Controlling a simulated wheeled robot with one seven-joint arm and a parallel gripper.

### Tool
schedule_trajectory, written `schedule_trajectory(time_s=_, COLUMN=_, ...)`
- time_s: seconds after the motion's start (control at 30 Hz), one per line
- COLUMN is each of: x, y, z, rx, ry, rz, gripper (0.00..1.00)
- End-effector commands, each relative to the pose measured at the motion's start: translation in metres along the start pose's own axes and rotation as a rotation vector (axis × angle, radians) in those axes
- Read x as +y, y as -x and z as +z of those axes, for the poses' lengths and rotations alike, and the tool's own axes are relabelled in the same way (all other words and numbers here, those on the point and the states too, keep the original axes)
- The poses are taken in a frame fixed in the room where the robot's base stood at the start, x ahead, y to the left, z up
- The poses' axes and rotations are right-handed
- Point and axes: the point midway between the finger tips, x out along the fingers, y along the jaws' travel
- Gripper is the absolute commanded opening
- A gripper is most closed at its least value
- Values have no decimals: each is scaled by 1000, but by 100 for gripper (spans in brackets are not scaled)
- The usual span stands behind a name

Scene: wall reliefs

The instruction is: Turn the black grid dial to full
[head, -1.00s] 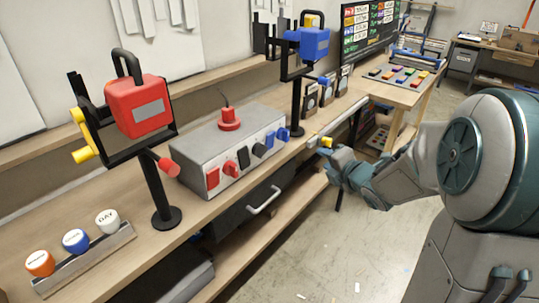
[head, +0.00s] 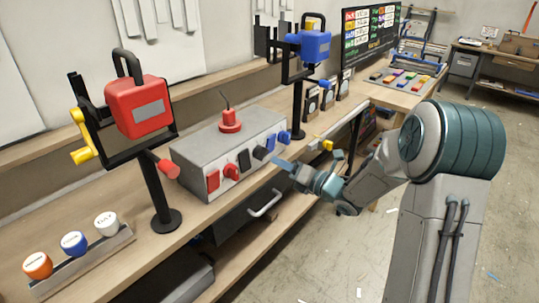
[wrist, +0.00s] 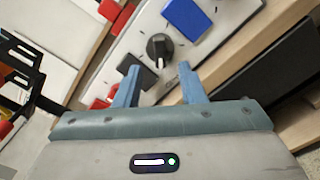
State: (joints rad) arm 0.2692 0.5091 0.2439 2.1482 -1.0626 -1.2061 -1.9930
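The black grid dial (wrist: 159,46) is a round knob with a raised grip on the light face of the grey control box (head: 205,150). In the head view the black dial (head: 260,152) sits between a black switch (head: 244,160) and a blue switch (head: 271,141). My gripper (wrist: 159,70) is open and empty, its two blue fingers apart. In the wrist view the dial appears just beyond the fingertips, roughly centred between them. In the head view my gripper is right of the box front. The dial's setting is too small to read.
A red dial (head: 231,172) and a blue dial (head: 284,137) flank the black controls. A red plunger (head: 230,121) tops the box. A red box on a stand (head: 137,106) is at left, a blue one (head: 313,43) behind. The floor at right is open.

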Motion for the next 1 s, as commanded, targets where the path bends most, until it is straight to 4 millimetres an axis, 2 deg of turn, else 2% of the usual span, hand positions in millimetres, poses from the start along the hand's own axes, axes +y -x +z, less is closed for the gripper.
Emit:
schedule_trajectory(time_s=0.1, x=2, y=-24, z=1, rx=1, ry=-2, rz=2, gripper=36)
schedule_trajectory(time_s=0.3, x=1, y=-48, z=1, rx=0, ry=-1, rz=1, gripper=36)
schedule_trajectory(time_s=0.7, x=0, y=-54, z=0, rx=-1, ry=-1, rz=-1, gripper=36)
schedule_trajectory(time_s=0.83, x=0, y=-54, z=0, rx=-1, ry=-1, rz=-1, gripper=0)
schedule_trajectory(time_s=1.0, x=0, y=-54, z=0, rx=-1, ry=-2, rz=-1, gripper=0)
